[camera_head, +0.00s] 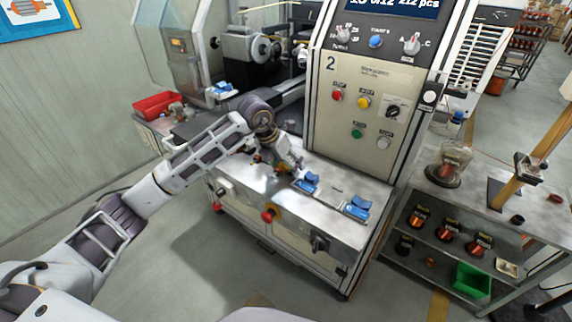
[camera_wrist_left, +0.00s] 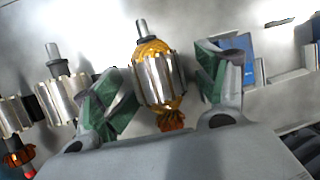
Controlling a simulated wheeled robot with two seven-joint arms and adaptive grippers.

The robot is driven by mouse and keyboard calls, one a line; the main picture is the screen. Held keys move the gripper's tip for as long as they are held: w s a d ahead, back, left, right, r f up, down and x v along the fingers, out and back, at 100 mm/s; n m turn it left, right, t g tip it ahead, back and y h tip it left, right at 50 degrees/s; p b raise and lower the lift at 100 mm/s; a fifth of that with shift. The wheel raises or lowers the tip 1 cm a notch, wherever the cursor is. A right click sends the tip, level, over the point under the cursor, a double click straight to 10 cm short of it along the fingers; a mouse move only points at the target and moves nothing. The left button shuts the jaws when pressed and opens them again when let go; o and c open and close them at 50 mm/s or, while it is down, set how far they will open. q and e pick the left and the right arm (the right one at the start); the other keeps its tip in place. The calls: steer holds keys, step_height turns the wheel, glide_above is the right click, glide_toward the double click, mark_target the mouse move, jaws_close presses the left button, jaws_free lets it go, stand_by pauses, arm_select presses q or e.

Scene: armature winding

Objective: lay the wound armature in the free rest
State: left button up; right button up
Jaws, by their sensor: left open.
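In the left wrist view a wound armature (camera_wrist_left: 155,80), with a grey slotted core, orange windings and a steel shaft, is between the fingers of my left gripper (camera_wrist_left: 166,82). The fingers are apart, with a gap on the right side. In the head view my left gripper (camera_head: 287,162) is low over the steel bench top, its hold mostly hidden by the wrist. Two blue rests stand to its right: a nearer one (camera_head: 306,184) and a farther one (camera_head: 357,208). Blue shows beyond the right finger in the wrist view (camera_wrist_left: 238,50). My right gripper is not in view.
More armatures (camera_wrist_left: 62,95) stand close left of the left finger in the wrist view. The machine's control panel (camera_head: 366,100) rises behind the bench. A red bin (camera_head: 158,105) is at the left, and a shelf table (camera_head: 480,195) with a green bin (camera_head: 472,280) is at the right.

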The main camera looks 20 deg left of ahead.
arm_select(q)
steer(key=shift+a+r, duration=0.15)
steer(key=shift+r, duration=0.15)
steer(key=v, duration=1.1)
steer(key=shift+s+r, duration=0.15)
steer(key=shift+r, duration=0.1)
stand_by(0.8)
